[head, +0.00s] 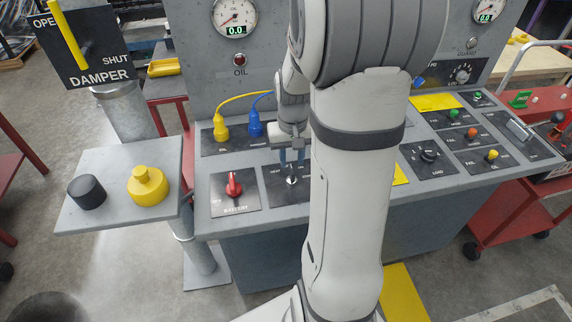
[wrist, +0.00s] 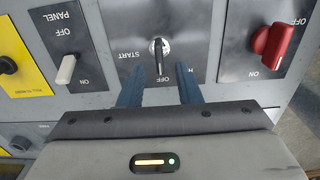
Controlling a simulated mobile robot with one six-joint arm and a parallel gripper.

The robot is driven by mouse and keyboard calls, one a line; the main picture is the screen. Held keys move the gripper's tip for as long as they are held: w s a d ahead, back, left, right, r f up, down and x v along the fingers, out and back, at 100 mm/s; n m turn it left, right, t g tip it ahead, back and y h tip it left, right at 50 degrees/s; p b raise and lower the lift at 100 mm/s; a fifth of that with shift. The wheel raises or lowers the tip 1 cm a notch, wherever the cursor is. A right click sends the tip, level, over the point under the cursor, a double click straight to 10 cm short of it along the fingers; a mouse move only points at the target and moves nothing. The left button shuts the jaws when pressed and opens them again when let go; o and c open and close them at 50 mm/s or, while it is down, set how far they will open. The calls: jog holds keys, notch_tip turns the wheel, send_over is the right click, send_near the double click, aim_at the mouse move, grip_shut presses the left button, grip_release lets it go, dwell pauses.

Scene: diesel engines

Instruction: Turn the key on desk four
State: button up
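The key (head: 292,180) sits in a switch on a dark plate on the grey desk (head: 218,165). In the wrist view the silver key (wrist: 158,52) points roughly up and down the picture, with START lettered to its left. My gripper (head: 292,158) is above the key plate. In the wrist view my gripper (wrist: 159,74) is open, its two blue fingers apart, and the key shows in the gap just beyond the fingertips. I cannot tell whether either finger touches it. No desk number is readable.
A red battery knob (head: 234,185) is left of the key, and a white PANEL switch (wrist: 66,69) is on its other side. Yellow and blue plugs (head: 221,128) with cables stand behind. My arm hides the desk's middle. A side shelf (head: 115,190) holds black and yellow parts.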

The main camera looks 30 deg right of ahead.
aim_at(292, 168)
jog(key=shift+f, duration=2.3)
jog(key=shift+c, duration=0.3)
